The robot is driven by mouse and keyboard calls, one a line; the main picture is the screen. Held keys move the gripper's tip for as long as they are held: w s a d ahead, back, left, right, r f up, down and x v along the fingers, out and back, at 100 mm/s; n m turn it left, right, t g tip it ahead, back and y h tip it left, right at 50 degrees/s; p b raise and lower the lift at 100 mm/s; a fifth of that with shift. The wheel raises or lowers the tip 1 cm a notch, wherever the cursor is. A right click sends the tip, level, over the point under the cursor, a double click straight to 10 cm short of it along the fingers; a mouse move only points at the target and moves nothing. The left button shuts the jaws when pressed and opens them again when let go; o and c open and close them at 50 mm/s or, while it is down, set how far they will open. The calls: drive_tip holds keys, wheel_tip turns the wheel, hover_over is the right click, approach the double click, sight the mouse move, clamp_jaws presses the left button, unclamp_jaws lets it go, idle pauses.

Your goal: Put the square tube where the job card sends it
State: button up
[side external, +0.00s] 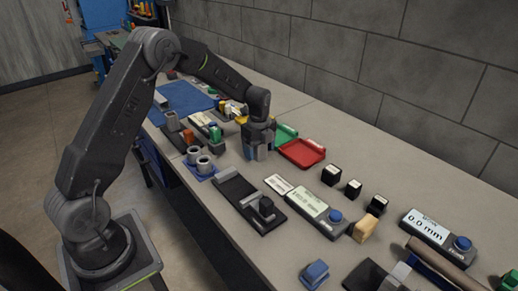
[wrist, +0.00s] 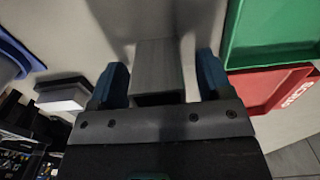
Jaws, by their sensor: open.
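My gripper (side external: 258,152) points down over the bench, left of the red tray in the side view. In the wrist view my gripper (wrist: 160,82) is open, with one blue fingertip on each side of the grey square tube (wrist: 160,65). A gap shows between the tube and each fingertip. In the side view the tube is mostly hidden by the fingers. A panel with small printed text (side external: 311,204), possibly the job card, lies on the bench; its text is too small to read.
A red tray (side external: 308,153) and a green tray (side external: 285,133) lie beside my gripper. A black fixture (side external: 240,192), a blue holder with grey rings (side external: 203,166), several black blocks (side external: 353,187) and a display reading 0.0 mm (side external: 427,226) stand around. The back wall strip is clear.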

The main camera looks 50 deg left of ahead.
drive_tip(key=shift+r, duration=0.1)
wheel_tip(320, 180, up, 14)
idle(0.5)
drive_tip(key=s+d+r+n+t, duration=0.3)
drive_tip(key=s+d+r+n, duration=0.55)
drive_tip(key=s, duration=0.35)
drive_tip(key=s+d+f+n+t, duration=0.1)
drive_tip(key=s+n, duration=0.3)
drive_tip(key=s, duration=0.4)
drive_tip(key=s+d+f+n+t, duration=0.1)
drive_tip(key=s+d+n, duration=0.3)
drive_tip(key=s, duration=0.4)
drive_tip(key=shift+d+n+t, duration=0.15)
drive_tip(key=shift+n+t, duration=0.15)
drive_tip(key=shift+n, duration=0.45)
drive_tip(key=shift+s, duration=0.1)
